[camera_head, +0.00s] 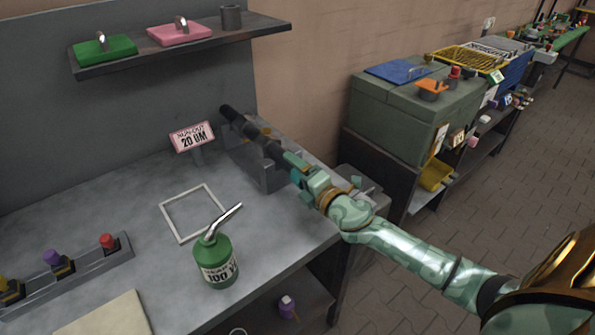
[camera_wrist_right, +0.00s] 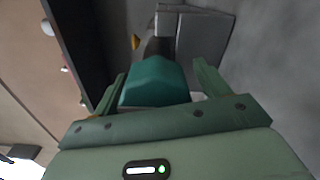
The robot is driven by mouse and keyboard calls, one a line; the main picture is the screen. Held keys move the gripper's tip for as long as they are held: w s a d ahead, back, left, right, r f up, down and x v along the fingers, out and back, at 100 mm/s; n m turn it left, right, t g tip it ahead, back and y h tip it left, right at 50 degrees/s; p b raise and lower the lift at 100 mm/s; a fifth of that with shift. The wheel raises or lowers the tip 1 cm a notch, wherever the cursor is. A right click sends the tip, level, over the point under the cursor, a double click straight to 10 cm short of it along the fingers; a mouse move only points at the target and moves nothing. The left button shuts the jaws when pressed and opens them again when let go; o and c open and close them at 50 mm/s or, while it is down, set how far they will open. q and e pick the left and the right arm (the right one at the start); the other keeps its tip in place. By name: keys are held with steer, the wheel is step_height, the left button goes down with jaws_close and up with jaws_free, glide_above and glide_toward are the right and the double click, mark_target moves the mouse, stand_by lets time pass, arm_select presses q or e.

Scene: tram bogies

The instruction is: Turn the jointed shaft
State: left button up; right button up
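The dark jointed shaft (camera_head: 240,119) lies in grey supports (camera_head: 272,176) at the back right of the bench, pointing toward my right arm. Its near end is a teal block, seen in the right wrist view (camera_wrist_right: 157,82). My right gripper (camera_head: 300,172) is at this near end. In the right wrist view its two fingers (camera_wrist_right: 160,85) stand on either side of the teal block, with narrow gaps that look like no firm contact. The far side of the block is hidden. My left gripper is not in view.
A sign (camera_head: 192,137) reading "RUN-OUT 20 UM" stands beside the shaft. A white square frame (camera_head: 170,222) and a green oil can (camera_head: 214,264) occupy the bench middle. A rack (camera_head: 78,274) with coloured knobs is at left. A shelf (camera_head: 143,56) overhangs behind.

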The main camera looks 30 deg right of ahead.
steer(key=shift+s+r, duration=0.1)
steer(key=s+d+b, duration=0.1)
steer(key=s, duration=1.5)
steer(key=shift+d, duration=0.2)
